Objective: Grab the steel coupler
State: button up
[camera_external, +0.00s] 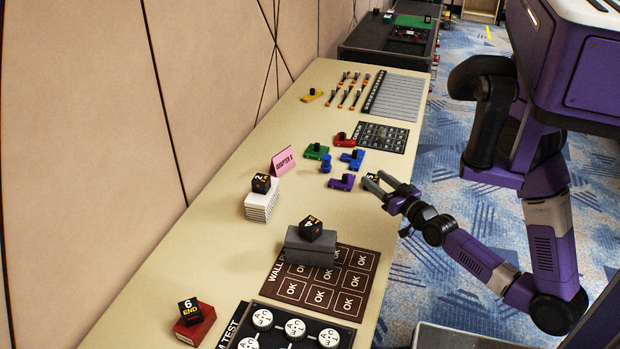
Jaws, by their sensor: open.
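My gripper (372,178) is at the right edge of the long table, its two grey fingers spread and pointing left. A small black block with a pale mark (372,177) shows between or just behind the fingertips; the fingers partly hide it, and I cannot tell whether they touch it. I cannot clearly make out a steel coupler; anything grey under the fingers is hard to separate from them. Small coloured pieces with black knobs lie left of and beyond my gripper: purple (337,184), blue (347,157), green (312,155) and red (340,141).
A blue cylinder (326,168) and pink sign (283,162) stand near these pieces. Nearer are a white stack (262,208), a grey block (308,255) and a red block (196,327), each topped by a black cube. The beige wall (90,130) bounds the table's left side.

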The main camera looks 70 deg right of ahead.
jog(key=w+d+f+m+g+h+b, duration=0.2)
jog(key=w+d+h, duration=0.15)
jog(key=d, duration=1.05)
jog(key=g+y+b, duration=0.1)
jog(key=g+b, duration=0.2)
jog(key=g, duration=0.1)
send_over(384, 133)
jog(key=s+a, duration=0.3)
jog(key=s, duration=0.2)
jog(key=f, duration=0.3)
jog(key=f+y, duration=0.1)
jog(key=f, duration=0.1)
jog(key=w+f+y, duration=0.1)
jog(key=f, duration=0.1)
jog(key=shift+a+f+y, duration=0.15)
jog(key=shift+a+y, duration=0.1)
jog(key=shift+a, duration=0.1)
jog(key=shift+w+a+f, duration=0.15)
jog(key=shift+f, duration=0.1)
jog(key=shift+w+d+f+n, duration=0.2)
jog(key=shift+f+n, duration=0.05)
jog(key=shift+n, duration=0.05)
jog(key=shift+f+b+x, duration=0.15)
jog(key=shift+b+x, duration=0.15)
jog(key=shift+x, duration=1.4)
jog(key=shift+f+b+x, duration=0.2)
jog(key=shift+b+x, duration=0.05)
jog(key=shift+x, duration=1.5)
jog(key=shift+a, duration=0.15)
grip_shut()
